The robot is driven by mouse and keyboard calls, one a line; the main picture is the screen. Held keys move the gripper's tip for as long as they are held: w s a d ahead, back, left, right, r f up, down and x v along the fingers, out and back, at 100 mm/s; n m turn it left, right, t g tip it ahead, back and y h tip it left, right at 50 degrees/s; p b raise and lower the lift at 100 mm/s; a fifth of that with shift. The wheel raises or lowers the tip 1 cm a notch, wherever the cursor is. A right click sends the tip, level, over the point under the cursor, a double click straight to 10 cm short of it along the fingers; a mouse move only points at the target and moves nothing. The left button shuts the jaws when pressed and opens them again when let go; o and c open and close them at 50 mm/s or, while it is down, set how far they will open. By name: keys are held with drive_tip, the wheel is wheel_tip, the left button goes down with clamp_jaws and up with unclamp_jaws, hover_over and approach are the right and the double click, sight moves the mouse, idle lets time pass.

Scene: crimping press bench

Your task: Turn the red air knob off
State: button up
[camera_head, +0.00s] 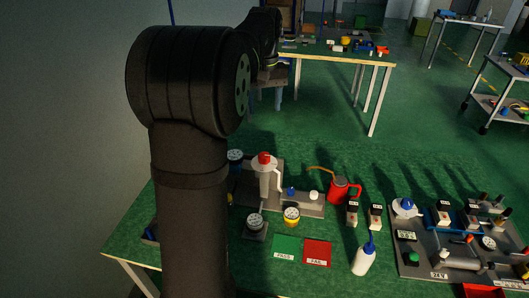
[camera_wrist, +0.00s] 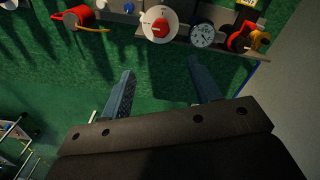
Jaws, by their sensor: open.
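The red air knob (camera_wrist: 161,27) shows in the wrist view at the top, in the middle of a white disc with small markings. It also shows in the head view as a red top (camera_head: 264,158) on a pale upright body on a grey plate. My gripper (camera_wrist: 160,70) is open and empty, its two dark fingers wide apart. In the wrist picture the knob lies beyond the fingertips, roughly between them and apart from them. In the head view my arm stands at left, and the fingers cannot be made out.
A round gauge (camera_wrist: 202,36) sits beside the knob, with a red and yellow fitting (camera_wrist: 242,38) past it. A red can (camera_head: 342,190) with a thin spout stands right of the plate. A white bottle (camera_head: 364,260) and the PASS and FAIL pads are nearer.

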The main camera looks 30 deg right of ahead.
drive_tip(key=n, duration=0.4)
approach(264, 155)
wheel_tip(264, 155, down, 9)
drive_tip(key=shift+r, duration=0.15)
drive_tip(key=c, duration=1)
